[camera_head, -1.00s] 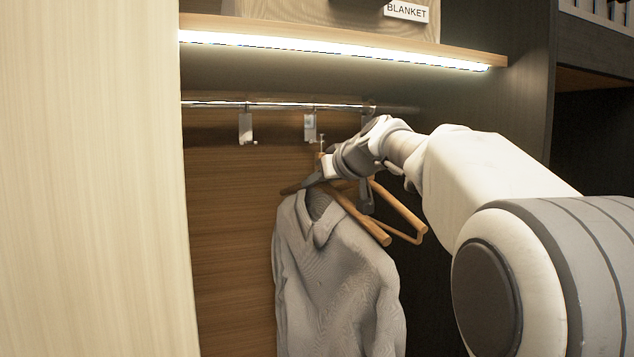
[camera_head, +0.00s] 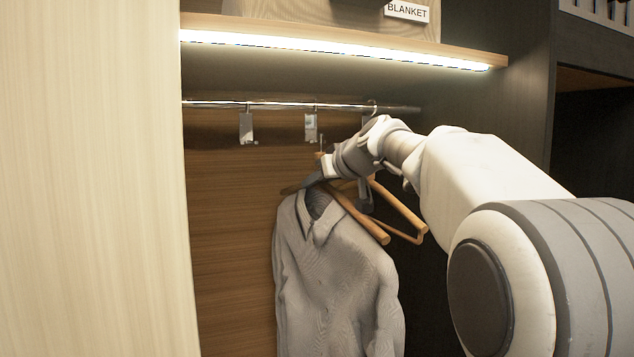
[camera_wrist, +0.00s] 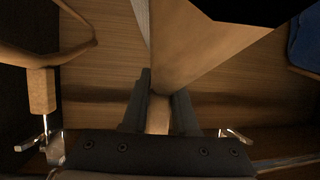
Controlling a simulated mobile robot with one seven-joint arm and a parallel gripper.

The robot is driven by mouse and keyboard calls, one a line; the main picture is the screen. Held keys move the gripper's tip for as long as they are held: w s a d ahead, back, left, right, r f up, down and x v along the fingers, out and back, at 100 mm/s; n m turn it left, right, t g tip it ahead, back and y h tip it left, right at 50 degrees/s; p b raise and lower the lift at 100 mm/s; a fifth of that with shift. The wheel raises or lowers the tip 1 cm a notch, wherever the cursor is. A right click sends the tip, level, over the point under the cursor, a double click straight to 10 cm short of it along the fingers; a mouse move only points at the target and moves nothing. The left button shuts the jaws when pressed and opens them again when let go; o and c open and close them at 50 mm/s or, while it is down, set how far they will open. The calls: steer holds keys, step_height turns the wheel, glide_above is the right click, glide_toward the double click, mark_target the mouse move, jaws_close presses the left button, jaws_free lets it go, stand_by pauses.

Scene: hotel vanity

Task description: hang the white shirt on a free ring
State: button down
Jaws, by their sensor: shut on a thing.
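The white shirt (camera_head: 335,270) looks grey in this light and hangs on a wooden hanger (camera_wrist: 190,55) below the rail. My gripper (camera_wrist: 158,110) is shut on the neck of this hanger, and it also shows in the head view (camera_head: 325,172). A metal ring holder (camera_head: 246,128) hangs on the left of the rail, with no hanger seen on it. Another holder (camera_head: 310,127) is just above and left of my gripper. A thin upright pin shows above the hanger; I cannot tell whether it touches a ring. A third holder is partly hidden behind my wrist.
A second wooden hanger (camera_head: 405,215), apparently bare, hangs right of the shirt, close to my wrist. The metal rail (camera_head: 280,105) runs under a lit shelf (camera_head: 340,45). A pale panel (camera_head: 90,180) bounds the left. A blue thing (camera_wrist: 305,45) shows at the wrist view's right edge.

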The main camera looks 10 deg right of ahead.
steer(key=shift+w+a+p, duration=0.25)
steer(key=shift+w+p, duration=0.3)
steer(key=shift+w, duration=0.65)
steer(key=shift+w+a+p, duration=0.25)
steer(key=shift+w+p, duration=0.25)
steer(key=shift+w, duration=0.65)
stand_by(1.1)
steer(key=shift+f+b, duration=0.5)
steer(key=shift+b, duration=0.35)
stand_by(1.3)
steer(key=c, duration=0.6)
jaws_free()
steer(key=shift+f, duration=0.1)
